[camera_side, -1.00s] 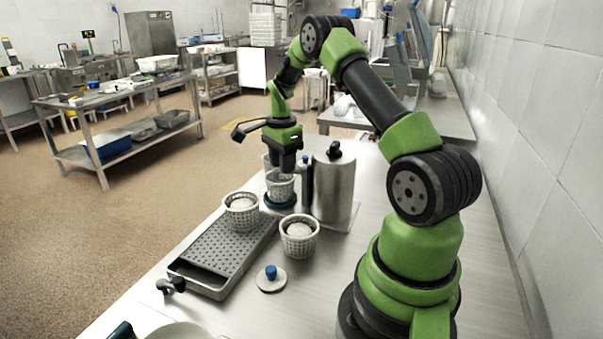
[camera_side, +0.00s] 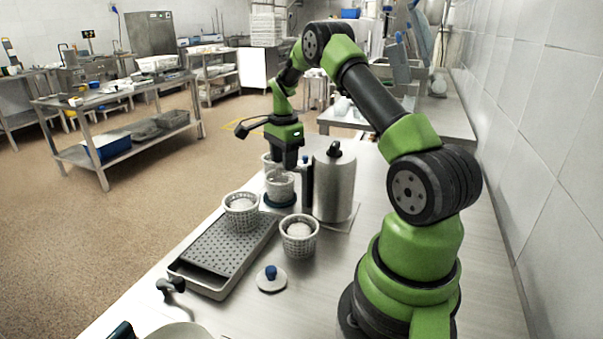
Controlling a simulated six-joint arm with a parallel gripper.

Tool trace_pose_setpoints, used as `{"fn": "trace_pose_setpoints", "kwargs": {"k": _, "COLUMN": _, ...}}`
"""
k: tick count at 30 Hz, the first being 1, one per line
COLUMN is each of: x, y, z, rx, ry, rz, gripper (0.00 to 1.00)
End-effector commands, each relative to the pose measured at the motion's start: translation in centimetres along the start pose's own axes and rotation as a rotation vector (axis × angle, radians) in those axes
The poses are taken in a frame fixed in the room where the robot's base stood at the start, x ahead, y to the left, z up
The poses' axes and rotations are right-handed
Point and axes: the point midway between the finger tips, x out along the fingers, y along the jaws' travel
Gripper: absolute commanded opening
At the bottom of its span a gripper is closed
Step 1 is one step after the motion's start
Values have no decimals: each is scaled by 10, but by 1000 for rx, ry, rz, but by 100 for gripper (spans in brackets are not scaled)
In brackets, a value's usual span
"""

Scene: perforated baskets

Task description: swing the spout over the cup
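My gripper (camera_side: 289,165) points down beside the steel cylinder (camera_side: 334,185) with a black knob on its lid. Its fingertips are dark and small, so I cannot tell whether they are open or shut. A dark upright handle-like part (camera_side: 307,185) stands at the cylinder's left side. I cannot clearly make out a spout; the area around my gripper hides part of it. Which vessel is the cup is unclear.
A perforated grey tray (camera_side: 215,262) lies at the left edge of the bench, with a basket (camera_side: 241,212) at its far end. Another basket (camera_side: 299,238) stands right of the tray. A round lid with a blue knob (camera_side: 271,280) lies nearer. The bench right of it is clear.

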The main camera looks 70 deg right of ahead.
Motion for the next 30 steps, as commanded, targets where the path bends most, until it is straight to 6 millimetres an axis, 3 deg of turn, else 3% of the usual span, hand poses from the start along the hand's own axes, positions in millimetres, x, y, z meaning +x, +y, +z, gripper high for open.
{"fn": "trace_pose_setpoints", "kwargs": {"k": 2, "x": 3, "y": 5, "z": -2, "rx": 4, "ry": 1, "rz": 21, "gripper": 49}}
{"fn": "trace_pose_setpoints", "kwargs": {"k": 24, "x": -61, "y": 1, "z": 0, "rx": 4, "ry": -1, "rz": 10, "gripper": 49}}
{"fn": "trace_pose_setpoints", "kwargs": {"k": 30, "x": -68, "y": 2, "z": 0, "rx": 3, "ry": -2, "rz": 12, "gripper": 49}}
